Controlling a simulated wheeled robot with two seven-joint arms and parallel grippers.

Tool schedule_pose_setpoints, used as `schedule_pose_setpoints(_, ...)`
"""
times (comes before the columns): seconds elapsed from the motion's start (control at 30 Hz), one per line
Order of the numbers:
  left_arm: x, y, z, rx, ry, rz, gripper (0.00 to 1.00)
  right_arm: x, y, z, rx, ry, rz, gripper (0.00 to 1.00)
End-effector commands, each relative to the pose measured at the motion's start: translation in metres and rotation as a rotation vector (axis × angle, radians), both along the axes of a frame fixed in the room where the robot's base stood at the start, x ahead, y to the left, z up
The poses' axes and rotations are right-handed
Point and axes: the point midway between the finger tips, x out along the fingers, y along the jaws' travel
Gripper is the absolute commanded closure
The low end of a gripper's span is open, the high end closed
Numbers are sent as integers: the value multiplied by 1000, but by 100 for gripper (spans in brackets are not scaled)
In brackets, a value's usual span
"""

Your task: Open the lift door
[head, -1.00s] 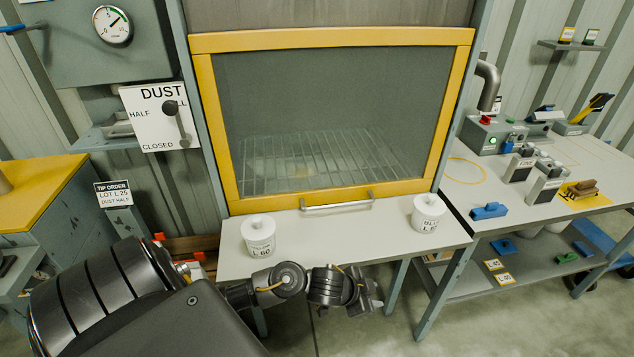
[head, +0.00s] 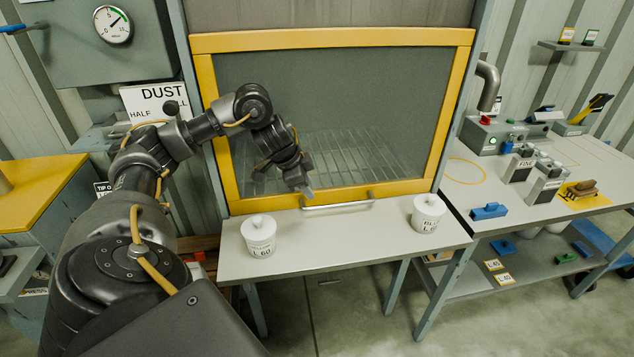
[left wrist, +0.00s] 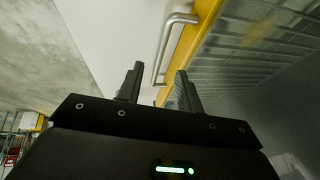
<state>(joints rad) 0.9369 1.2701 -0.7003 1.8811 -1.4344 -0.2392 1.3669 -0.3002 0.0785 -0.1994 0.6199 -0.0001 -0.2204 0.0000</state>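The lift door (head: 335,130) is a grey see-through panel in a yellow frame (head: 340,194), down against the white bench. A silver bar handle (head: 337,207) runs along its bottom edge. My left gripper (head: 308,192) is in front of the lower left of the door, just above the handle's left end. In the left wrist view its two fingers (left wrist: 159,70) are apart with nothing held. The handle (left wrist: 165,45) shows beyond and between the fingertips there, seemingly apart from them. My right gripper is not in view.
Two white lidded jars stand on the bench (head: 350,228), the left jar (head: 258,235) near my left gripper and the right jar (head: 427,213) at the far end. A side table (head: 540,205) with boxes is at right. A dust sign (head: 155,100) hangs left.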

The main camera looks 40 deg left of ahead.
Motion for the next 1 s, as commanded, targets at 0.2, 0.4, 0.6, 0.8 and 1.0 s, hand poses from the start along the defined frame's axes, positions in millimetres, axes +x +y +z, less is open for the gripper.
schedule_pose_setpoints(0.2, -6, 10, 5, -5, 22, 33, 64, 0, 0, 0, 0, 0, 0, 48)
schedule_pose_setpoints(0.4, 2, 8, -15, -7, 23, 31, 64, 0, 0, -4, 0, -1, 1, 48)
schedule_pose_setpoints(0.6, 18, 5, -47, -7, 24, 32, 64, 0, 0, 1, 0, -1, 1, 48)
schedule_pose_setpoints(0.8, 32, 2, -76, -7, 21, 29, 64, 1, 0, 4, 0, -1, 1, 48)
schedule_pose_setpoints(1.0, 39, 2, -90, -4, 19, 31, 64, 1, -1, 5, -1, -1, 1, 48)
